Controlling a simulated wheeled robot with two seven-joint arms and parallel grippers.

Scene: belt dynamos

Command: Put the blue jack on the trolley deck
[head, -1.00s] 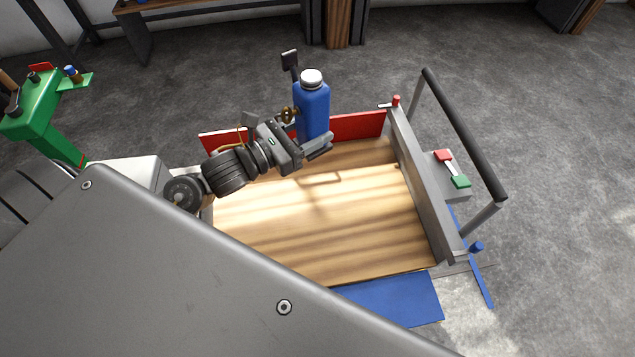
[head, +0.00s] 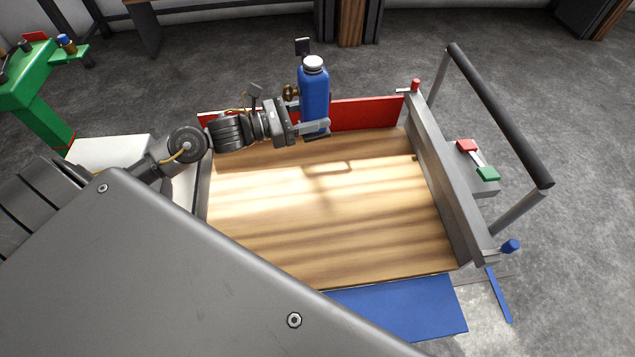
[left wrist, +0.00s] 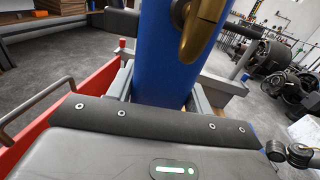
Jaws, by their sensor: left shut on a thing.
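The blue jack (head: 314,92) is an upright blue cylinder with a pale cap and a brass fitting on its side. My left gripper (head: 316,128) is shut on it low down and holds it over the far part of the trolley deck (head: 330,220), near the red board. Whether its base touches the deck cannot be told. In the left wrist view the blue jack (left wrist: 160,60) stands between the fingers, its top out of frame. The trolley deck is bare wood, with a shadow near its middle. My right gripper is not in view.
A red board (head: 370,114) edges the far side of the deck and a blue panel (head: 400,308) the near side. A grey end wall with a dark push handle (head: 500,115) stands at the right. A green stand (head: 35,90) is at the far left.

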